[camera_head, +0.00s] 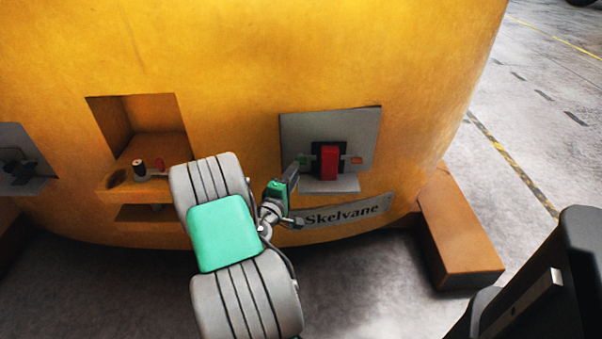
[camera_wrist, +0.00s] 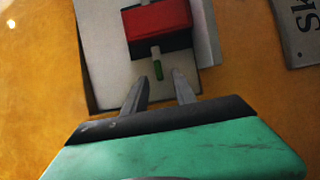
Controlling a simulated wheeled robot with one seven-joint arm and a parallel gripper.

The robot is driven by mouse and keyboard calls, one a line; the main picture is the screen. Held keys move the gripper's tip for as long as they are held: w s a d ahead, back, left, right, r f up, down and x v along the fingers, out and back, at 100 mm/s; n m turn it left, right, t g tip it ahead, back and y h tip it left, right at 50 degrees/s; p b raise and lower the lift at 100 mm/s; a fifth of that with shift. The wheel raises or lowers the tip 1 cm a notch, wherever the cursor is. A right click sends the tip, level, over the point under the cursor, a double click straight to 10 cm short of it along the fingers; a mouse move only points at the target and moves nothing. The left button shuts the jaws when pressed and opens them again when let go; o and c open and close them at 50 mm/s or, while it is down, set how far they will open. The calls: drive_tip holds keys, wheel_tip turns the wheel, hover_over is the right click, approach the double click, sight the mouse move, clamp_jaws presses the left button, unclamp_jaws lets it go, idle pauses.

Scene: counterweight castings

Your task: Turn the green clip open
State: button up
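The green clip (camera_wrist: 161,73) is a small narrow tab on a pale stem below a red block (camera_wrist: 157,22) in the wrist view. In the head view the clip (camera_head: 303,160) shows small at the left side of the red block (camera_head: 328,163), partly behind my gripper. My gripper (camera_wrist: 161,80) is open, with one finger on each side of the clip in the picture and the tips close to it. I see no contact, and the depth between tips and clip is hard to tell. In the head view my gripper (camera_head: 295,168) is at the plate's left edge.
The block sits on a grey plate (camera_head: 362,125) recessed in the yellow casting (camera_head: 300,50). A small orange-red tab (camera_head: 357,160) is on its right. A "Skelvane" label (camera_head: 345,213) is below. An open recess (camera_head: 160,115) is left; a brown foot block (camera_head: 460,245) stands right.

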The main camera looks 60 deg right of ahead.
sight(301, 160)
drive_tip(key=d, duration=0.6)
drive_tip(key=shift+w+d+r, duration=0.1)
drive_tip(key=shift+w+d, duration=0.15)
drive_tip(key=shift+c, duration=0.3)
clamp_jaws()
